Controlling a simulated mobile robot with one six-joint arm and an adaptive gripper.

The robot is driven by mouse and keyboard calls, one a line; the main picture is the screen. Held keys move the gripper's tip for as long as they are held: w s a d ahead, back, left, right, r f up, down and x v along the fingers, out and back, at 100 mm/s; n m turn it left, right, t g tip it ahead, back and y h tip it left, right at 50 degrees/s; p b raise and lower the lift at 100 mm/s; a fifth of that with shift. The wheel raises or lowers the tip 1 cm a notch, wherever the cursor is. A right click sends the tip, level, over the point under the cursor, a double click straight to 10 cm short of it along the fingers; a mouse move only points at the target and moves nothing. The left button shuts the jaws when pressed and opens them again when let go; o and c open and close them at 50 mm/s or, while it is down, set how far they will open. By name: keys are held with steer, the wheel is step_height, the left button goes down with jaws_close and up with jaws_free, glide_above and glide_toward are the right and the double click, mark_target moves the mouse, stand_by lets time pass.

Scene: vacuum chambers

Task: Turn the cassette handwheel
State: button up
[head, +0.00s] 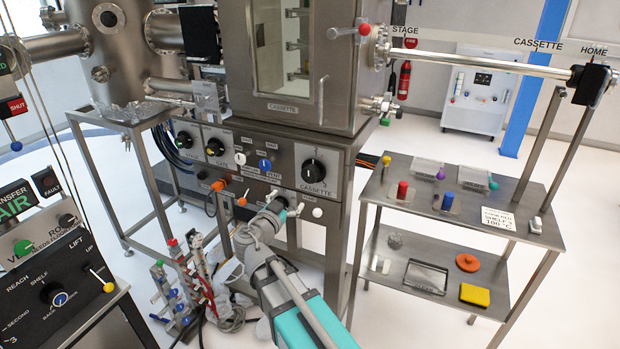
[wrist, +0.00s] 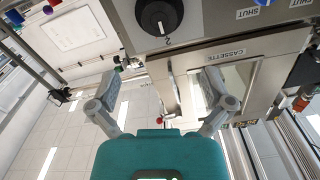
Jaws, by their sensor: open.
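The cassette handwheel (head: 313,170) is a round black knob with a white mark, on a pale plate lettered CASSETTE at the right end of the steel control panel. It also shows large at the top of the wrist view (wrist: 160,14), with a "2" beside it. My gripper (head: 284,207) is below and left of the handwheel in the head view, apart from it. In the wrist view my gripper (wrist: 163,80) has its two grey fingers spread wide with nothing between them. The fingertips are partly hard to make out in the head view.
Other knobs and small levers, such as an orange one (head: 218,185), line the panel left of the handwheel. The steel chamber (head: 290,112) stands above. A two-tier steel table (head: 520,200) with small items stands to the right. Coloured valves and hoses (head: 190,275) are at lower left.

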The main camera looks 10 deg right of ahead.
mark_target(308, 176)
steer(key=shift+w+d, duration=0.15)
steer(key=x, duration=1.3)
steer(key=shift+w+d, duration=0.1)
steer(key=shift+w, duration=0.1)
steer(key=c, duration=1)
